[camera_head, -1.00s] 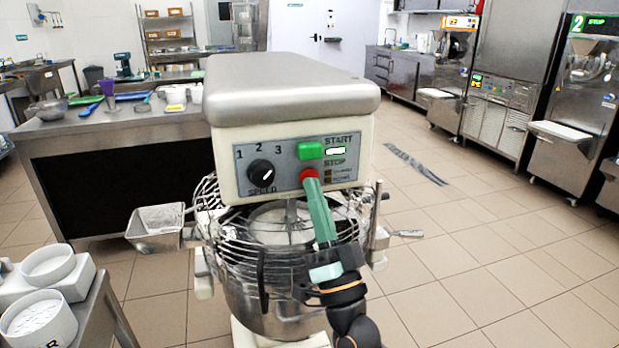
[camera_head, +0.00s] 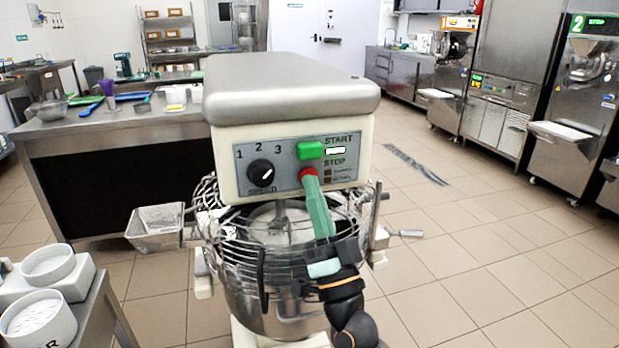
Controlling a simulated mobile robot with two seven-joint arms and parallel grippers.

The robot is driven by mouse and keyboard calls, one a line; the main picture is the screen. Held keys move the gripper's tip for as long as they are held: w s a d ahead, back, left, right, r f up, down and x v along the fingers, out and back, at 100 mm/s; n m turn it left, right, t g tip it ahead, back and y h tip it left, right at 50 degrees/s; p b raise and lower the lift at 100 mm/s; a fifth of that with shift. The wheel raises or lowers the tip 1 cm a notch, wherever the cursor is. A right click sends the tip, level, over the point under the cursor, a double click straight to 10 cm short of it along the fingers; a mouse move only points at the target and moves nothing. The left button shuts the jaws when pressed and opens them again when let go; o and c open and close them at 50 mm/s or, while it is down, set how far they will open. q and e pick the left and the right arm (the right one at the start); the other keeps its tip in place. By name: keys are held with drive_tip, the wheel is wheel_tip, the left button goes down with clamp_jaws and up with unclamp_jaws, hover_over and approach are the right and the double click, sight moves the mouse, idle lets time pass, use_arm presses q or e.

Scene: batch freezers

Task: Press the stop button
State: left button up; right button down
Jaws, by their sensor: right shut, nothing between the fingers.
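The black speed knob (camera_head: 261,173) is to the left on the same panel. My left gripper is not in view.
The mixer's wire guard (camera_head: 225,228) and bowl are below the panel, behind my right arm. A steel counter (camera_head: 60,128) with utensils stands at the left, and white containers (camera_head: 38,318) are at the lower left. The tiled floor at the right is open.

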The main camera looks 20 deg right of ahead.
drive_tip(key=shift+w, duration=0.15)
idle(0.4)
drive_tip(key=shift+s+p, duration=0.35)
drive_tip(key=shift+s, duration=0.55)
drive_tip(key=shift+s, duration=0.1)
drive_tip(key=s+p, duration=0.1)
drive_tip(key=s, duration=0.3)
drive_tip(key=shift+s+d+p, duration=0.1)
drive_tip(key=shift+s+p, duration=0.2)
drive_tip(key=shift+s, duration=0.1)
